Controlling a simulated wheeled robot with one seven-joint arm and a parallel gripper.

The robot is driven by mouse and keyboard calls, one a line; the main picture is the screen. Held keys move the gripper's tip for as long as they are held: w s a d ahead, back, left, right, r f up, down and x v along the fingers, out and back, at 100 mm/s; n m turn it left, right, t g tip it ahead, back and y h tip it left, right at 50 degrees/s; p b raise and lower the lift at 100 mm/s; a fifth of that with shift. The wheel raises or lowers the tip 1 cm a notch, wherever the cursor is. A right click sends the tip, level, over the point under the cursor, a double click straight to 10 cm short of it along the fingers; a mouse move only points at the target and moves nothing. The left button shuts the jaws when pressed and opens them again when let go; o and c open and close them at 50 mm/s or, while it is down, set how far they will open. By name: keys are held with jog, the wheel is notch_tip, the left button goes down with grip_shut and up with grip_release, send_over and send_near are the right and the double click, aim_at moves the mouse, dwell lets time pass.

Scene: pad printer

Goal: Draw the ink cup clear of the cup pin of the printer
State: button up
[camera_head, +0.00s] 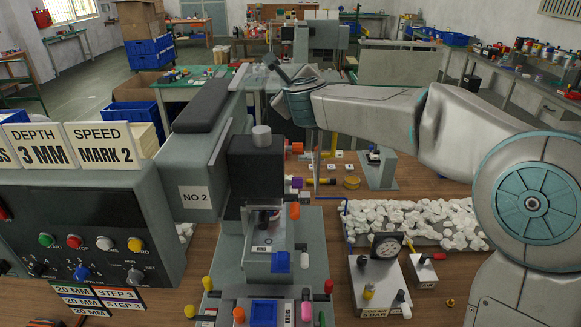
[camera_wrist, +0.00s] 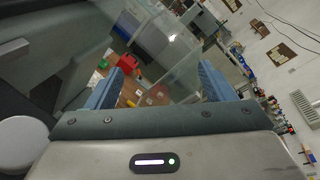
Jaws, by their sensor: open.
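The pad printer (camera_head: 232,152) fills the left and middle of the head view, with a "NO 2" label on its side. A black block (camera_head: 255,165) with a grey round knob on top sits under its overhanging arm. Below it is a small dark and pinkish part (camera_head: 264,216) over a labelled grey block. I cannot tell for sure which part is the ink cup, and I cannot make out the cup pin. My gripper (camera_wrist: 165,68) shows two blue fingers spread apart with nothing held between them. In the head view my arm's end is raised behind and right of the printer head.
A tray of white crumpled pieces (camera_head: 412,225) lies right of the printer. A dial gauge stand (camera_head: 378,283) stands in front of it. Coloured knobs surround the printer base. A clear panel (camera_wrist: 160,40) shows beyond my fingers in the wrist view.

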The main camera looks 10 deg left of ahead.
jog(key=w+a+f+m+g+h, duration=0.15)
jog(key=w+f+m, duration=0.3)
jog(key=m, duration=0.45)
jog(key=w+f+m+g+h, duration=0.25)
jog(key=f+m, duration=0.35)
jog(key=m, duration=0.3)
jog(key=s+a+f+m+g, duration=0.2)
jog(key=f+m+g, duration=0.1)
jog(key=f, duration=0.6)
jog(key=s+a+f+m+g+y, duration=0.1)
jog(key=f+m+g, duration=0.3)
jog(key=f, duration=0.6)
jog(key=s+a+f+m+g+y, duration=0.1)
jog(key=s+a+f+m+g, duration=0.1)
jog(key=f, duration=0.7)
jog(key=shift+s+a+f+m+g+p, duration=0.1)
jog(key=shift+s+a+m+g+p, duration=0.15)
jog(key=shift+m+g, duration=0.35)
jog(key=shift+s+a+f+m+g+p, duration=0.1)
jog(key=shift+s+m+g, duration=0.2)
jog(key=shift+m+g, duration=0.25)
jog(key=shift+r, duration=0.1)
jog(key=c, duration=1.4)
